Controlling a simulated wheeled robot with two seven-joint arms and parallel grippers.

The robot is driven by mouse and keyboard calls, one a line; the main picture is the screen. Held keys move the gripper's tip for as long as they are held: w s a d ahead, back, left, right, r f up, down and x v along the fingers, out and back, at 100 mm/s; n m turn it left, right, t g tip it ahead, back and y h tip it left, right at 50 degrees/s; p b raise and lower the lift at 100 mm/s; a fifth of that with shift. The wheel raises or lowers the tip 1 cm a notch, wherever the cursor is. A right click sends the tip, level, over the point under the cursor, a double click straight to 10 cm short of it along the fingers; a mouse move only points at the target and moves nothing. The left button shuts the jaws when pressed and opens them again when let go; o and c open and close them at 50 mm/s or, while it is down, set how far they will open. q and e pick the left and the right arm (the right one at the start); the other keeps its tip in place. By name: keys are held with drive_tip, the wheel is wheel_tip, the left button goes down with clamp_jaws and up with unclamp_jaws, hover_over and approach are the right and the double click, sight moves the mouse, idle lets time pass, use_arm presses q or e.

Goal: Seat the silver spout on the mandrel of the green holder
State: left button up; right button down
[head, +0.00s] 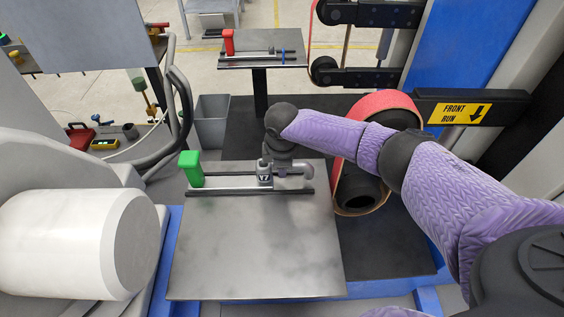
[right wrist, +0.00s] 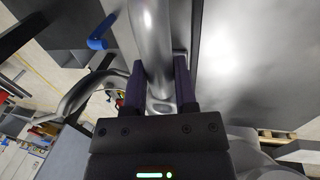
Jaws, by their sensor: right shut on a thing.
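The green holder (head: 190,168) stands at the left end of a dark rail on the metal table in the head view. My right gripper (head: 280,160) is low over the right part of this rail, and its fingertips are hard to make out there. In the right wrist view its two dark fingers are shut on the silver spout (right wrist: 151,40), a shiny grey tube running up between them. A curved grey end of the spout (head: 299,169) seems to show right of the gripper. The mandrel and its contact with the spout cannot be made out. My left gripper is not in view.
A similar fixture with a red holder (head: 228,42) stands on a smaller table behind. A red belt wheel (head: 385,103) is close to my right arm. A grey bin (head: 211,121) stands behind the metal table (head: 255,245), whose front is clear. A blue knob (right wrist: 97,43) is near the spout.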

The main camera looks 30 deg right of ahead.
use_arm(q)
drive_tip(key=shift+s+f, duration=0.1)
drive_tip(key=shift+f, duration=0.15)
use_arm(e)
drive_tip(key=shift+f, duration=0.3)
use_arm(q)
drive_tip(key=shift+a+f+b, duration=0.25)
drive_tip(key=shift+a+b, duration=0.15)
drive_tip(key=shift+b, duration=0.1)
use_arm(e)
drive_tip(key=shift+f, duration=0.55)
drive_tip(key=shift+c, duration=1.6)
unclamp_jaws()
drive_tip(key=shift+r, duration=0.1)
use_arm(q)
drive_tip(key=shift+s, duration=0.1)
use_arm(e)
drive_tip(key=shift+r+p, duration=0.3)
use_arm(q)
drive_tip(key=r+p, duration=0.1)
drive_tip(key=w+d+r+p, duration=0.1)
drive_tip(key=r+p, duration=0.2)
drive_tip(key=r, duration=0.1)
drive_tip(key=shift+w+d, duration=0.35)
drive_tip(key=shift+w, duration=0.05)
use_arm(e)
drive_tip(key=v, duration=0.9)
drive_tip(key=shift+r, duration=0.15)
